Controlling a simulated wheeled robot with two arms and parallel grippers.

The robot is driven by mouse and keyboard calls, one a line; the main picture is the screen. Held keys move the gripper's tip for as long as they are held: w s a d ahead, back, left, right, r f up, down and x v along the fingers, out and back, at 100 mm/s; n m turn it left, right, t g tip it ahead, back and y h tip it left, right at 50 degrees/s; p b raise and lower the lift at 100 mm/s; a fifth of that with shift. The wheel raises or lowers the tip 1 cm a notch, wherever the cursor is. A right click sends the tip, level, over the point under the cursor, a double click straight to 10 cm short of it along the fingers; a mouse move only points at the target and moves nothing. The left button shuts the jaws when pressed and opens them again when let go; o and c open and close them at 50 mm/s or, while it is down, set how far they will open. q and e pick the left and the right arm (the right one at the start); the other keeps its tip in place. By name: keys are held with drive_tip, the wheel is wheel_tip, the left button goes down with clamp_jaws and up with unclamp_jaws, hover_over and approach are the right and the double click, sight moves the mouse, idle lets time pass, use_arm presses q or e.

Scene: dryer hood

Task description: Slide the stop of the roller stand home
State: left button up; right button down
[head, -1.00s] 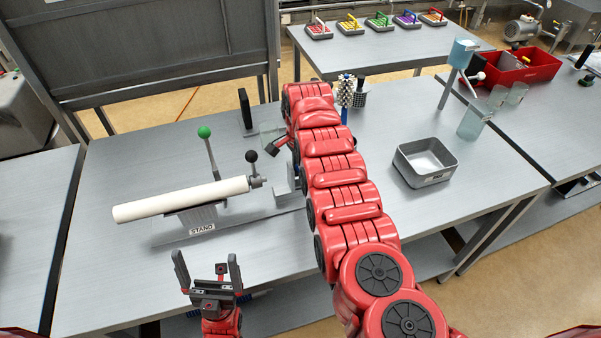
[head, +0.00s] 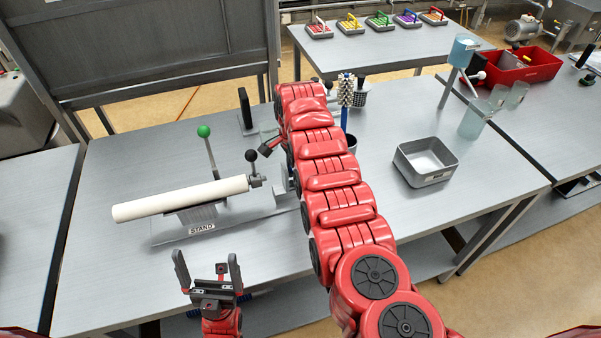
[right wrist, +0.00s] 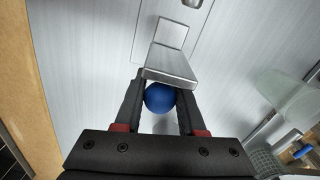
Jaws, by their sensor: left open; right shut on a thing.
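The roller stand (head: 202,229) lies on the left part of the table and carries a long white roller (head: 180,199). A lever with a green ball (head: 204,131) rises behind the roller, and a black ball knob (head: 251,155) stands at its right end. In the right wrist view my right gripper (right wrist: 160,96) is shut on a blue ball knob (right wrist: 159,99), right beside a grey metal block (right wrist: 172,64), which looks like the stop. In the head view my right arm hides most of that block. My left gripper (head: 208,275) is open and empty at the table's front edge.
A grey bin (head: 425,162) and a stand with a blue box (head: 465,48) are to the right. An upright black plate (head: 245,108) stands behind the roller stand. A brush (head: 345,90) rises behind my right arm. The table's front right is mostly clear.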

drive_tip(key=a, duration=0.1)
drive_tip(key=s+a, duration=0.1)
drive_tip(key=a, duration=0.1)
drive_tip(key=shift+a, duration=0.2)
drive_tip(key=shift+d, duration=0.1)
drive_tip(key=c, duration=0.6)
unclamp_jaws()
drive_tip(key=shift+o, duration=0.2)
drive_tip(key=shift+r, duration=0.1)
drive_tip(key=shift+r+b, duration=0.35)
drive_tip(key=shift+b, duration=0.05)
wheel_tip(320, 180, up, 8)
drive_tip(key=b, duration=0.2)
drive_tip(key=shift+d+r+b, duration=0.1)
drive_tip(key=shift+b, duration=0.2)
wheel_tip(320, 180, up, 8)
drive_tip(key=p, duration=0.8)
drive_tip(key=shift+r, duration=0.2)
